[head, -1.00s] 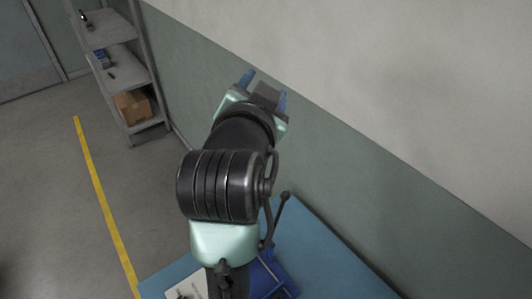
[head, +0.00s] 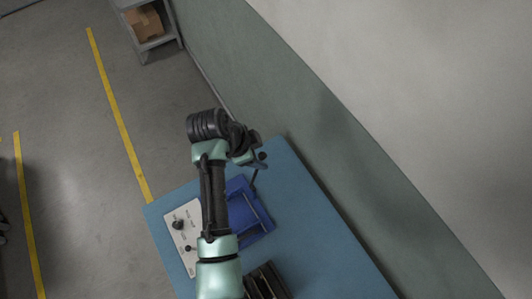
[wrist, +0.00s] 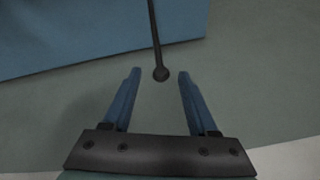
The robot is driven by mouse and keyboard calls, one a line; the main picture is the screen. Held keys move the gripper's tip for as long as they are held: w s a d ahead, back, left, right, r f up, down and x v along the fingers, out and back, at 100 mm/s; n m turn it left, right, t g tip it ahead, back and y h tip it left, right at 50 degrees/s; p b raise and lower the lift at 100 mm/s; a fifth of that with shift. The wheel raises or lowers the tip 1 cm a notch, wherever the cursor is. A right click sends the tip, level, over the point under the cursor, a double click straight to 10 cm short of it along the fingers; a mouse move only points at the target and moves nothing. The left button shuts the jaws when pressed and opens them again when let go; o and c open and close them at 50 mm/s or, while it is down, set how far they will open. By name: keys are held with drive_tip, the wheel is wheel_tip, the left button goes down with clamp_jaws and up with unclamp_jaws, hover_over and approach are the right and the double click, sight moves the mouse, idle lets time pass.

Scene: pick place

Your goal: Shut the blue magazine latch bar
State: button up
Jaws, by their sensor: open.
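A blue magazine fixture (head: 256,222) lies on the blue table, partly hidden by my arm in the head view. A thin dark bar with a ball end (head: 261,157) stands up at its far side. In the wrist view, this bar (wrist: 155,35) comes down from the top, and its ball end appears between my fingertips. I cannot tell whether the ball is at fingertip depth or touches a finger. My gripper (wrist: 159,72) is open with two blue fingers. Its fingers are not clearly visible in the head view.
The blue table (head: 320,235) has bare room on its right, beside the green and white wall (head: 330,130). A white panel with knobs (head: 190,258) lies left of the fixture. A dark slotted rack (head: 266,284) is at the bottom. A shelf with a cardboard box (head: 143,22) stands far back.

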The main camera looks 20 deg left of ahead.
sight(256, 173)
drive_tip(key=x, duration=0.6)
drive_tip(key=shift+p, duration=0.45)
drive_tip(key=shift+w, duration=0.1)
clamp_jaws()
idle(0.9)
